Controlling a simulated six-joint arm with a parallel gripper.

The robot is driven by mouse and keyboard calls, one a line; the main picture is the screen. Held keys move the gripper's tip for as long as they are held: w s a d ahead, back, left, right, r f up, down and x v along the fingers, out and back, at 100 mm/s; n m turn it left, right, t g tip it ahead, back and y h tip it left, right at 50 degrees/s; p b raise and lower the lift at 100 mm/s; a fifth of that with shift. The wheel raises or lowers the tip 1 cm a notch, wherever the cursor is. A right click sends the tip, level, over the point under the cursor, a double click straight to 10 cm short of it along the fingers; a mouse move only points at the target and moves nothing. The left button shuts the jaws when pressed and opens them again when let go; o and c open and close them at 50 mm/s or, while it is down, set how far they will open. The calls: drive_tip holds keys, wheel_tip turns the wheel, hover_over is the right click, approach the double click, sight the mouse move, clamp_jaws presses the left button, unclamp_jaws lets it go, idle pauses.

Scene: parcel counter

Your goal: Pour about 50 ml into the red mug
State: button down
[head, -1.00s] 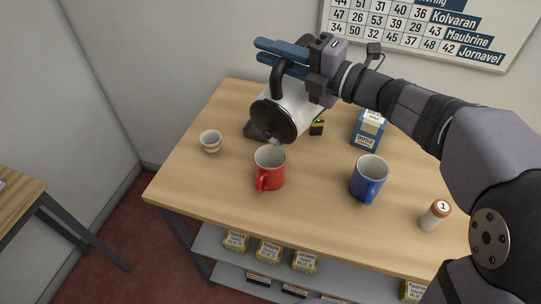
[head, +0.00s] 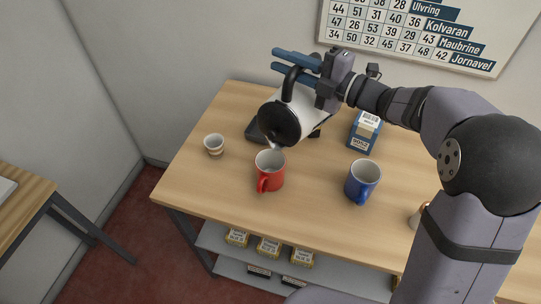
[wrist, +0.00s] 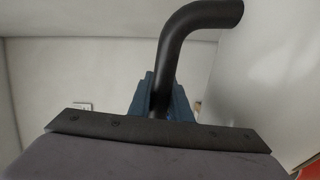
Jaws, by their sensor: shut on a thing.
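The red mug (head: 270,178) stands upright on the wooden table, its handle toward the front. A white kettle with a black lid and black handle (head: 291,84) is tilted above it, with its spout end just over the mug's rim. My gripper (head: 297,60) is shut on the kettle's handle, and the black handle (wrist: 185,50) also shows between the blue fingers in the wrist view. I cannot clearly make out a stream of liquid or the level in the mug.
A blue mug (head: 363,181) stands to the right of the red mug. A small striped cup (head: 214,145) stands to the left. A blue box (head: 364,133) stands at the back right. A dark flat base (head: 257,131) lies behind the red mug. My arm hides the table's right side.

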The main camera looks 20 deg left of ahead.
drive_tip(key=shift+w+r, duration=0.1)
drive_tip(key=shift+r, duration=0.15)
drive_tip(key=w+m+p, duration=0.1)
drive_tip(key=p, duration=0.1)
drive_tip(key=w+d+m+p, duration=0.1)
drive_tip(key=w+p, duration=0.1)
drive_tip(key=w+r+p, duration=0.1)
drive_tip(key=w+p, duration=0.1)
drive_tip(key=p, duration=0.1)
drive_tip(key=shift+w+d+m, duration=0.15)
drive_tip(key=shift+d+m, duration=0.15)
drive_tip(key=shift+m, duration=0.1)
drive_tip(key=shift+w+d+r+m+p, duration=0.1)
drive_tip(key=shift+w+r+m+p, duration=0.05)
drive_tip(key=shift+w+m+p, duration=0.2)
drive_tip(key=shift+w+d+m+p, duration=0.3)
drive_tip(key=shift+w+m+p, duration=0.35)
drive_tip(key=shift+w+p, duration=0.3)
drive_tip(key=w+d+f+m, duration=0.3)
drive_tip(key=w+f+m, duration=0.5)
drive_tip(key=w+m, duration=0.2)
drive_tip(key=shift+m, duration=0.6)
drive_tip(key=shift+r, duration=0.1)
idle(1.4)
